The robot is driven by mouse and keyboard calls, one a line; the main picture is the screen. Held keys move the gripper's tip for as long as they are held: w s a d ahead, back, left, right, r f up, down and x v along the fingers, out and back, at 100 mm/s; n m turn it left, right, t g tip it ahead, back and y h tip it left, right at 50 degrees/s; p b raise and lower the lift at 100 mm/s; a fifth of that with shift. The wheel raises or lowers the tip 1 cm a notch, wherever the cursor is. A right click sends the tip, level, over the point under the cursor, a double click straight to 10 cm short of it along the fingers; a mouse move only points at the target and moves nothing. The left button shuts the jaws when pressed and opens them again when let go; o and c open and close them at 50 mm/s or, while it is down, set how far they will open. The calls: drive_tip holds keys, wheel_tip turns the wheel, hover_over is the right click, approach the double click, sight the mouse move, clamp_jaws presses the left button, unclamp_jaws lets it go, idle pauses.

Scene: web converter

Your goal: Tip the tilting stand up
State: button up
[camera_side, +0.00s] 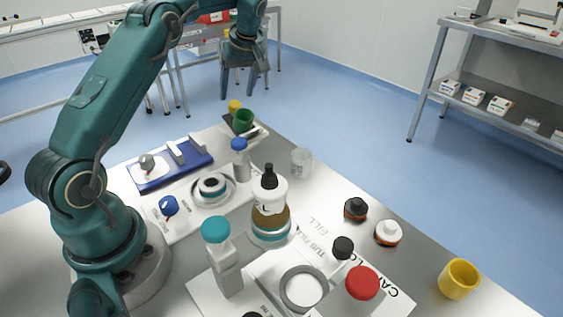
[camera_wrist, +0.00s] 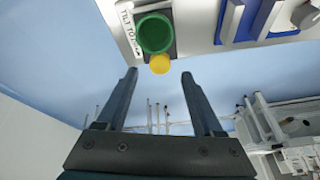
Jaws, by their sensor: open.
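The tilting stand is a small dark plate (camera_side: 230,122) at the far end of the table, with a green cup (camera_side: 243,119) on it and a yellow knob (camera_side: 234,106) at its far side. In the wrist view the green cup (camera_wrist: 155,34) and the yellow knob (camera_wrist: 160,63) lie just ahead of the fingertips, beside a partly readable "TILT TO" label (camera_wrist: 128,30). My gripper (camera_side: 240,94) is open and empty, fingers pointing down, near the knob's side of the stand. In the wrist view the knob lines up with the gap between the fingers (camera_wrist: 158,76). No contact shows.
A blue tray (camera_side: 165,178) is left of the stand. A blue-capped bottle (camera_side: 241,165) and a clear beaker (camera_side: 301,163) stand nearer. Several bottles, caps and a yellow cup (camera_side: 459,279) fill the front. Floor shows beyond the table edge.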

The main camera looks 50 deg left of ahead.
sight(235, 103)
drive_tip(key=shift+x, duration=1.95)
clamp_jaws()
